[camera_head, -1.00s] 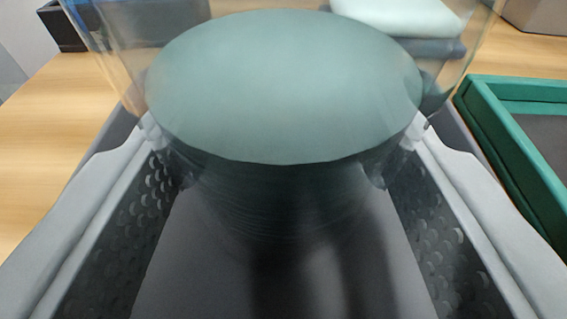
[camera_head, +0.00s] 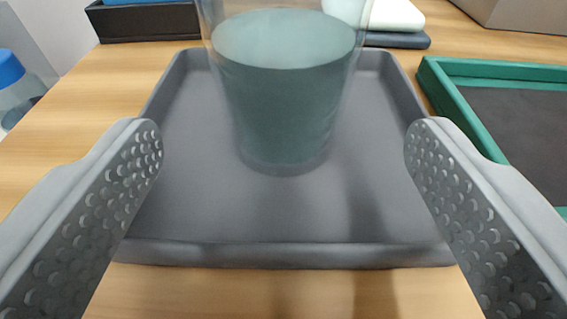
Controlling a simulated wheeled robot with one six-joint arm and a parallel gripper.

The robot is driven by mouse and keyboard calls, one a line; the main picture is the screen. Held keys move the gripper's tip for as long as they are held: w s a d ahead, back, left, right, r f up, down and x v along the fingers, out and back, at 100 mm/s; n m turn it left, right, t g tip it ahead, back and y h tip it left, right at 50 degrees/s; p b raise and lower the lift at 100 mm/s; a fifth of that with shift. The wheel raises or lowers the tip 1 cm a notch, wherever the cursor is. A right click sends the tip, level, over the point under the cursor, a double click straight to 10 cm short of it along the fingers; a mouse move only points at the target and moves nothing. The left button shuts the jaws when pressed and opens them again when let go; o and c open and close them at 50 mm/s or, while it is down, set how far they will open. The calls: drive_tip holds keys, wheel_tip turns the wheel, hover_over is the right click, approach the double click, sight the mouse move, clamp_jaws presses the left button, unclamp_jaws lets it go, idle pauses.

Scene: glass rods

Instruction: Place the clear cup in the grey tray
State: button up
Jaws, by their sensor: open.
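The clear cup (camera_head: 285,110) stands upright inside the grey tray (camera_head: 190,205), towards its back middle. It holds a grey-green fill with a flat top, and its rim is cut off by the top of the picture. The tray lies flat on the wooden table. My gripper (camera_head: 284,145) is open and empty. Its two fingers are wide apart, in front of the cup and to either side, and neither touches it.
A green-rimmed tray (camera_head: 500,75) lies to the right. A black box (camera_head: 145,22) and a stack of pale and dark folded-looking items (camera_head: 400,20) are behind. A blue-capped clear container (camera_head: 12,85) is at the left edge. Bare wood (camera_head: 75,140) shows at left.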

drive_tip(key=s+r, duration=0.1)
drive_tip(key=s, duration=0.5)
drive_tip(key=shift+r, duration=0.15)
drive_tip(key=shift+s, duration=0.1)
drive_tip(key=s+r+t, duration=0.1)
drive_tip(key=s+r, duration=2.6)
drive_tip(key=shift+s+t, duration=0.3)
